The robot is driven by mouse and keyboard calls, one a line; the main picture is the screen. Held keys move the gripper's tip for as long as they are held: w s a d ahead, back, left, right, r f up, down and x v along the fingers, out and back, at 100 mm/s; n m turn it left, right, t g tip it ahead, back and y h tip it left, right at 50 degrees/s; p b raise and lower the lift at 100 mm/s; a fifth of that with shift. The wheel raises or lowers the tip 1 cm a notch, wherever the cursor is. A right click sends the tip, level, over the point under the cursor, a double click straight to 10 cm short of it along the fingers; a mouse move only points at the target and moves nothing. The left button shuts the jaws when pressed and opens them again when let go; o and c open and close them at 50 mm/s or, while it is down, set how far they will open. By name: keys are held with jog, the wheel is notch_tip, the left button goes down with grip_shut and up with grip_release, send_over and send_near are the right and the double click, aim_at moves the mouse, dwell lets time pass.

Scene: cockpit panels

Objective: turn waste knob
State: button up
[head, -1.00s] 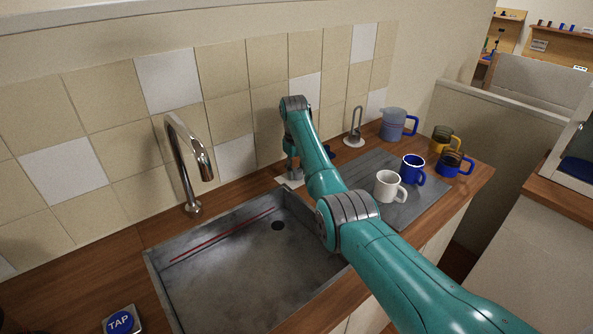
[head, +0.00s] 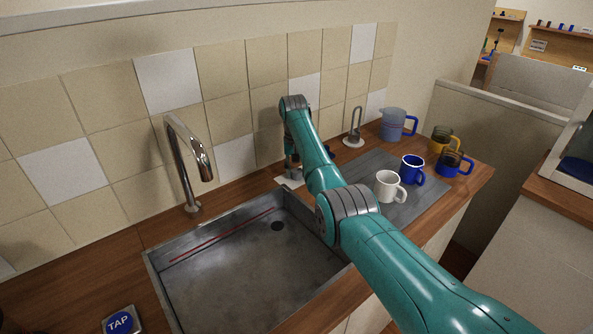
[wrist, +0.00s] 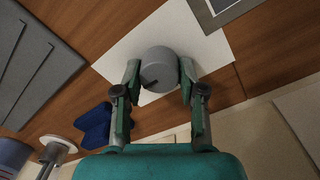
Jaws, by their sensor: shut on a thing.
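The waste knob (wrist: 158,68) is a round grey knob with a dark mark near its edge, on a white plate (wrist: 213,50) set in the wooden counter. My gripper (wrist: 160,79) is shut on the knob, with one finger at each side of it in the wrist view. In the head view my gripper (head: 291,172) points down at the counter behind the sink, over the white plate (head: 287,182). The knob itself is hidden there by my gripper and arm.
Right of my arm stand a white mug (head: 388,187), a blue mug (head: 412,169) and a jug (head: 393,124). A blue item (wrist: 95,126) is close to my gripper.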

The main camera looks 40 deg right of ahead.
aim_at(295, 170)
dwell(0.3)
jog(key=o, duration=1.2)
jog(key=shift+c, duration=0.2)
notch_tip(295, 170, up, 12)
jog(key=shift+w+a, duration=0.15)
jog(key=shift+a, duration=0.05)
